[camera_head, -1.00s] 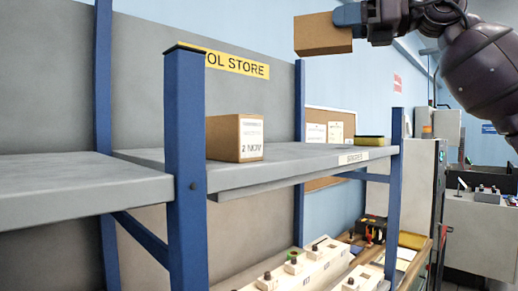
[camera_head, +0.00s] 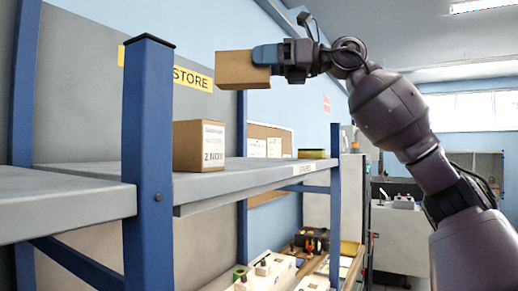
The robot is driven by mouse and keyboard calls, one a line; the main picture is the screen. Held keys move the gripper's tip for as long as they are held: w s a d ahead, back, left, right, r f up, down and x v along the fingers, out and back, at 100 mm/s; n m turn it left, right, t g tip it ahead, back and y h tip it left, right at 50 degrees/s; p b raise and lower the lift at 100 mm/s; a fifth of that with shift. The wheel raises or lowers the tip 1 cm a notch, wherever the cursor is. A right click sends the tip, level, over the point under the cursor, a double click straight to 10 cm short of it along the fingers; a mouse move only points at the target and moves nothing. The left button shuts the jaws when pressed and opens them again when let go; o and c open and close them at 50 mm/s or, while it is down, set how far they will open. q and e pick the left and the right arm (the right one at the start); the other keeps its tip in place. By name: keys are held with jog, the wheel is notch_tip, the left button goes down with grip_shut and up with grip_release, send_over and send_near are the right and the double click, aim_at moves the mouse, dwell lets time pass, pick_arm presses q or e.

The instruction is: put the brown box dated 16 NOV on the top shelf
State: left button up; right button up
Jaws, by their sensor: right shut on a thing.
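A plain-sided brown box (camera_head: 238,70) is held in the air above the top shelf. My right gripper (camera_head: 264,56) is shut on its right side. No date shows on the faces in view, so I cannot read whether it says 16 NOV. The grey top shelf (camera_head: 235,180) runs below the box, apart from it. A second brown box (camera_head: 190,146) stands upright on that shelf, with a white label that reads 2 NOV. My left gripper is not in view.
A blue post (camera_head: 148,150) stands at the shelf's near left and another (camera_head: 334,185) at its right end. A yellow-and-dark item (camera_head: 311,154) lies near the right end. The shelf between it and the 2 NOV box is clear.

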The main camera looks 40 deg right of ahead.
notch_tip(320, 180, down, 12)
jog(key=b, duration=0.4)
jog(key=shift+f, duration=0.15)
notch_tip(320, 180, down, 3)
jog(key=shift+w+r, duration=0.1)
jog(key=shift+f, duration=0.25)
jog(key=shift+f, duration=0.15)
jog(key=o, duration=1.1)
